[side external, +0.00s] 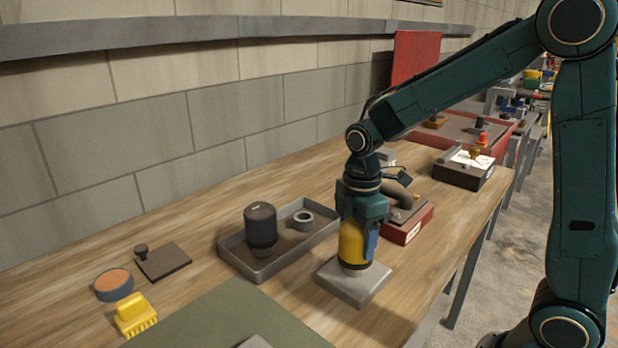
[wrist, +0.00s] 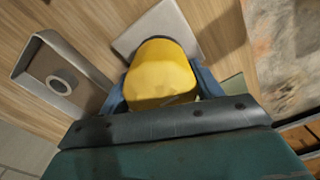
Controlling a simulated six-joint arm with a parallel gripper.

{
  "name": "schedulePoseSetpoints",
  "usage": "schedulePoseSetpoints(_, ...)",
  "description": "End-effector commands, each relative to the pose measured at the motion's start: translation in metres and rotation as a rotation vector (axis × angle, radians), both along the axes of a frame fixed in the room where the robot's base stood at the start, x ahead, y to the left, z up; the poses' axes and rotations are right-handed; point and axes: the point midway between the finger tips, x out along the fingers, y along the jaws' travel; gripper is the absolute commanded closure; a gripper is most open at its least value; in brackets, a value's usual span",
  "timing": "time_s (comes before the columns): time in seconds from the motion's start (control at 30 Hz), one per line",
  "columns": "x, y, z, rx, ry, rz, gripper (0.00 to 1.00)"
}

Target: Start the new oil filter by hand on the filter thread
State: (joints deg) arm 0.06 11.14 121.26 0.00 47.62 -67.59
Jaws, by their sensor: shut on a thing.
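The yellow oil filter (side external: 351,243) is upright in my gripper (side external: 357,235), above or on a grey block (side external: 352,285) on the bench. My gripper is shut on the filter, with blue fingers on both sides of it. In the wrist view the filter (wrist: 160,76) fills the middle, and the grey block (wrist: 156,28) shows behind it. The filter thread is hidden under the filter, and I cannot tell whether the two are engaged. A dark filter-like cylinder (side external: 261,226) stands in a grey tray (side external: 262,276) to the left.
A grey ring (side external: 303,220) lies in the tray. A yellow brush (side external: 135,315), a round tin (side external: 114,284) and a dark plate with a knob (side external: 163,262) lie at the left. A red box (side external: 408,229) stands close behind my gripper. Bare wood lies between tray and wall.

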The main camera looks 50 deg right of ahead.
Motion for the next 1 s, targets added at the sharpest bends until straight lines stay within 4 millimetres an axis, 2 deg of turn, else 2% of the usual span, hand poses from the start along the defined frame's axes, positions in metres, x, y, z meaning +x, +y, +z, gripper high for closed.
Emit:
schedulePoseSetpoints(0.5, 0.0003, 0.0000, -0.0003, 0.001, -0.001, -0.016, 0.69)
schedulePoseSetpoints(0.9, 0.0002, 0.0000, -0.0011, 0.000, -0.001, -0.283, 0.69)
schedulePoseSetpoints(1.0, 0.0002, 0.0000, -0.0010, 0.000, -0.001, -0.291, 0.69)
